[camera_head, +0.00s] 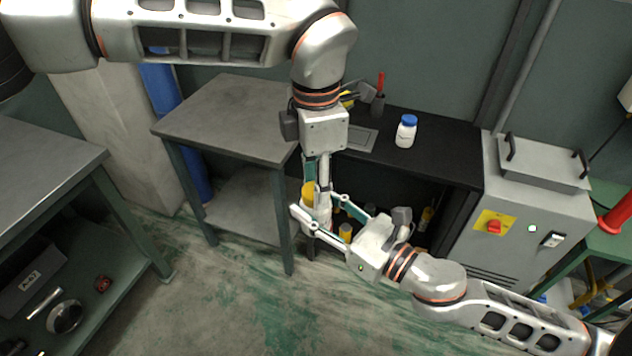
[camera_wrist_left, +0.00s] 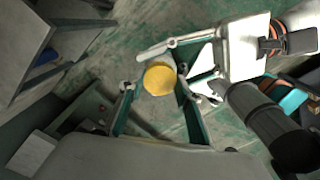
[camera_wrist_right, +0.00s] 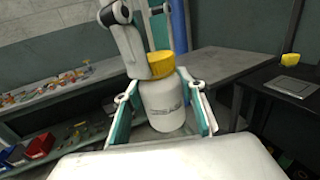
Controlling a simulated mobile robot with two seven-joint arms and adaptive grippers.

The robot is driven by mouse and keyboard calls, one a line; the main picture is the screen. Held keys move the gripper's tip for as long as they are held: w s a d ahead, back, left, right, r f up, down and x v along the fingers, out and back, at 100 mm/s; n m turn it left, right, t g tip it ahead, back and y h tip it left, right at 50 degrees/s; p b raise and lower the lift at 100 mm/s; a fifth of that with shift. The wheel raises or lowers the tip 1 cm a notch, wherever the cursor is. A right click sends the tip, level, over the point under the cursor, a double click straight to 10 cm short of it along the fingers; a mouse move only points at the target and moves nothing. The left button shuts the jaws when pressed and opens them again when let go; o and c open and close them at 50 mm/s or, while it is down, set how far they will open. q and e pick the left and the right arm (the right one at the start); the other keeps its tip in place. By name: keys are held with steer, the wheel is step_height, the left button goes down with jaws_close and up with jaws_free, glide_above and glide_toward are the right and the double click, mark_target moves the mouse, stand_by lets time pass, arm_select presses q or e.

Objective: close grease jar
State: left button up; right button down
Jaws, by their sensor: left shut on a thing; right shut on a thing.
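The grease jar (camera_head: 323,224) is white with print on its side and is held in the air in front of the dark bench. In the right wrist view the jar body (camera_wrist_right: 163,104) sits between the fingers of my right gripper (camera_wrist_right: 166,112), which is shut on it. The yellow lid (camera_wrist_right: 166,66) is at the jar's mouth and looks slightly tilted; I cannot tell whether it is seated. My left gripper (camera_head: 318,186) reaches down from above and is shut on the lid. The left wrist view shows the round lid top (camera_wrist_left: 159,79) between its fingertips.
A white bottle with a blue cap (camera_head: 406,132) stands on the dark bench (camera_head: 450,160). A bare grey table (camera_head: 225,115) is left of the jar. A grey cabinet with a red switch (camera_head: 494,227) stands at the right. Open floor lies below.

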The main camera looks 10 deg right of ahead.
arm_select(q)
steer(key=m, duration=0.5)
steer(key=shift+m, duration=0.3)
steer(key=m, duration=0.5)
steer(key=o, duration=1.2)
steer(key=shift+r, duration=2.25)
steer(key=shift+c, duration=0.3)
